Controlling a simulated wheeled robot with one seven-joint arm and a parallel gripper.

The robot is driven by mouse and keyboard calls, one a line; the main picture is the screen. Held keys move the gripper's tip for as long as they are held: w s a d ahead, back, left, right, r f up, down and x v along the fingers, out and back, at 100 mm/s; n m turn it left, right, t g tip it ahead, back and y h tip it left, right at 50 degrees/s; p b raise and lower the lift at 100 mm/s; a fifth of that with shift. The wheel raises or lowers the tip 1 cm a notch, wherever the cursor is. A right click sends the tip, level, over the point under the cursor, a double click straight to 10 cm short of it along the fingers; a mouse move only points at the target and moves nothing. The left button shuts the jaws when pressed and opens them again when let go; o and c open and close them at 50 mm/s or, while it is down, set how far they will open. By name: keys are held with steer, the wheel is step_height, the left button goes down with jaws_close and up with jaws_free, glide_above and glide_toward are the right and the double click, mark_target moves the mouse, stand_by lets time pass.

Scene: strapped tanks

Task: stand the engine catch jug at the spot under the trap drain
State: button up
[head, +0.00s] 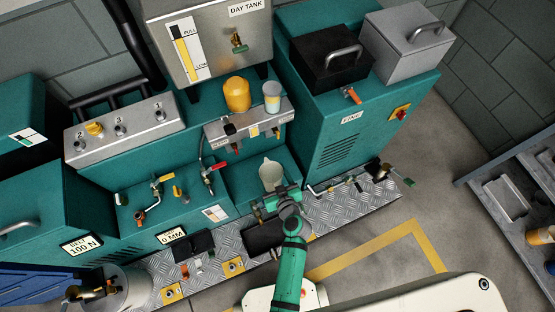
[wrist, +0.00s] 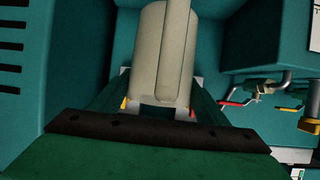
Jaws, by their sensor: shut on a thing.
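The pale beige jug (head: 271,173) is upright in front of the teal engine block, in a recess below the filter panel. My gripper (head: 278,190) reaches it from the front and is shut on it. In the wrist view the jug (wrist: 150,60) stands between my fingers (wrist: 160,108), its handle strip towards the camera. Its base is hidden by my gripper, so I cannot tell whether it touches the surface below. No label marks the trap drain. Small valves with red (head: 214,166) and yellow (head: 163,179) handles sit left of the jug; I cannot tell which is the drain.
A filter panel (head: 250,122) with a yellow canister (head: 237,94) and a clear-topped cup (head: 272,96) is behind the jug. A tread-plate ledge (head: 345,205) runs along the front, with a dark tray (head: 262,237) and yellow plates (head: 233,265). Pipes and a tap (head: 380,172) stand at right.

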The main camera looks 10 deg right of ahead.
steer(key=shift+s+d+r+n+y, duration=0.3)
steer(key=shift+d+r+y, duration=0.1)
steer(key=shift+r, duration=0.1)
steer(key=shift+w+d, duration=0.2)
steer(key=shift+w, duration=0.1)
steer(key=w+d+f, duration=0.4)
steer(key=w+f, duration=0.8)
steer(key=shift+w+d+f, duration=0.2)
steer(key=shift+w+f, duration=0.2)
steer(key=o, duration=1.2)
steer(key=shift+f, duration=0.15)
